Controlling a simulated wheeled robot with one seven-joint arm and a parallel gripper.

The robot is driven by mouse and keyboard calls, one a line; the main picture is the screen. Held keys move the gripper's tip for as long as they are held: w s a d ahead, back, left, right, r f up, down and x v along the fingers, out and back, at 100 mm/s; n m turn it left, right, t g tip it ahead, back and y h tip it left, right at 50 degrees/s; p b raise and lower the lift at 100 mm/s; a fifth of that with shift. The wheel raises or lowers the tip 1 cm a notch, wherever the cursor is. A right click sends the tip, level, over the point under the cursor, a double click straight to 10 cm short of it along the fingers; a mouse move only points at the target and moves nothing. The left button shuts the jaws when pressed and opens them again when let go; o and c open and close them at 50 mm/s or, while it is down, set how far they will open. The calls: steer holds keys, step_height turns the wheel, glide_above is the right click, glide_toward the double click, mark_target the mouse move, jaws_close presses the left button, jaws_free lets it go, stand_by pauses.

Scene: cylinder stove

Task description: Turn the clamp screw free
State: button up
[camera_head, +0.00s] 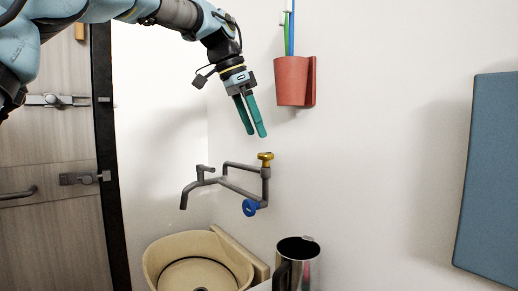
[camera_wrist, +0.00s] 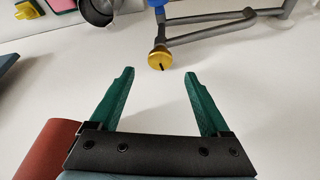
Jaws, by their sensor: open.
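A yellow knob-like screw (camera_head: 265,156) sits on top of the grey wall-mounted faucet pipe (camera_head: 238,189). In the wrist view the yellow screw (camera_wrist: 159,58) shows a dark slot on its face and lies just beyond my fingertips, roughly centred between them. My gripper (camera_head: 256,134) has two green fingers and is open and empty, above and a little left of the yellow screw, apart from it. It also shows in the wrist view (camera_wrist: 158,72). A blue round knob (camera_head: 250,207) sits lower on the pipe. I cannot tell from its look alone which knob is the clamp screw.
A red cup holder (camera_head: 293,82) with toothbrush-like sticks hangs on the wall right of my gripper. A beige basin (camera_head: 160,262) and a metal mug (camera_head: 307,262) stand below. A blue panel (camera_head: 490,170) is at the far right. The wall between is clear.

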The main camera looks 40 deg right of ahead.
mark_target(265, 154)
steer(key=x, duration=0.6)
steer(key=shift+c, duration=0.2)
jaws_close()
steer(key=shift+s+n+t, duration=0.2)
steer(key=shift+n+t, duration=0.3)
steer(key=shift+n, duration=0.7)
steer(key=shift+n+t+p, duration=0.3)
steer(key=shift+n+t, duration=0.1)
steer(key=shift+n, duration=0.7)
steer(key=shift+o, duration=0.2)
jaws_free()
